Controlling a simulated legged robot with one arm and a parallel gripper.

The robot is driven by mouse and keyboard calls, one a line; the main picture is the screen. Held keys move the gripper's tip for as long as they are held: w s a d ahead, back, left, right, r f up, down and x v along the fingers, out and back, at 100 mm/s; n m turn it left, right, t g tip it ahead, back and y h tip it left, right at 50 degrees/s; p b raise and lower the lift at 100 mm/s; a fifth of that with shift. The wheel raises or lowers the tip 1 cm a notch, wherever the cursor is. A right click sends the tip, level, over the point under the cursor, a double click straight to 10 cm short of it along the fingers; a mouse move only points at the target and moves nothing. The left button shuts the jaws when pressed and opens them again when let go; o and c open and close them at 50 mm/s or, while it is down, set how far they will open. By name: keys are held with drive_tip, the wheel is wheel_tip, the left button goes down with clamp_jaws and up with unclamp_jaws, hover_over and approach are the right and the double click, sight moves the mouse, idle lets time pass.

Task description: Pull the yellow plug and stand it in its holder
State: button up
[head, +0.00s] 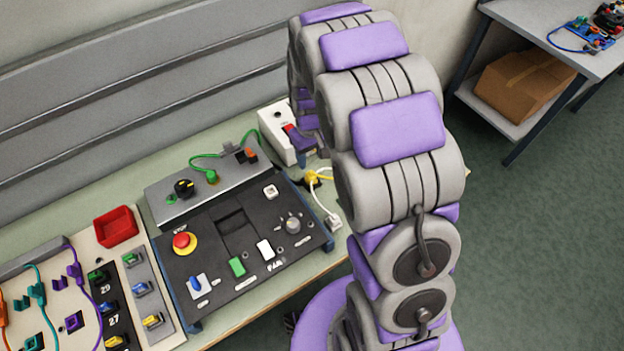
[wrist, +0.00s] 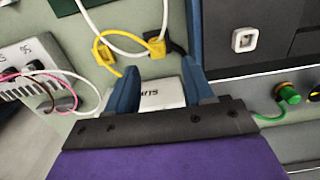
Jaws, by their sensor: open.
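In the wrist view two yellow plug-like pieces lie just beyond my fingertips. One yellow piece (wrist: 103,51) is at the left, with a yellow cord looping from it. The other yellow piece (wrist: 155,47) is nearer the middle, with a white cord rising from it and a dark part beside it. I cannot tell which is plug and which is holder. The head view shows yellow (head: 312,178) right of the black panel, partly behind my arm. My gripper (wrist: 159,68) is open, its blue fingers apart and empty.
A white box (wrist: 160,93) shows between my fingers. A white plug (head: 333,221) rests near the bench edge.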

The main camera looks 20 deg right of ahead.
sight(311, 174)
drive_tip(key=shift+w+d+f, duration=0.1)
drive_tip(key=shift+w+f, duration=0.2)
drive_tip(key=shift+f, duration=0.3)
drive_tip(key=shift+w+f, duration=0.3)
drive_tip(key=shift+f, duration=0.25)
drive_tip(key=shift+w+d+f, duration=0.15)
drive_tip(key=shift+w+f, duration=0.05)
drive_tip(key=shift+f, duration=0.05)
drive_tip(key=shift+f, duration=0.1)
drive_tip(key=shift+f, duration=0.4)
wheel_tip(311, 174, down, 8)
drive_tip(key=shift+f+b, duration=0.1)
drive_tip(key=shift+b, duration=1)
drive_tip(key=shift+p, duration=0.3)
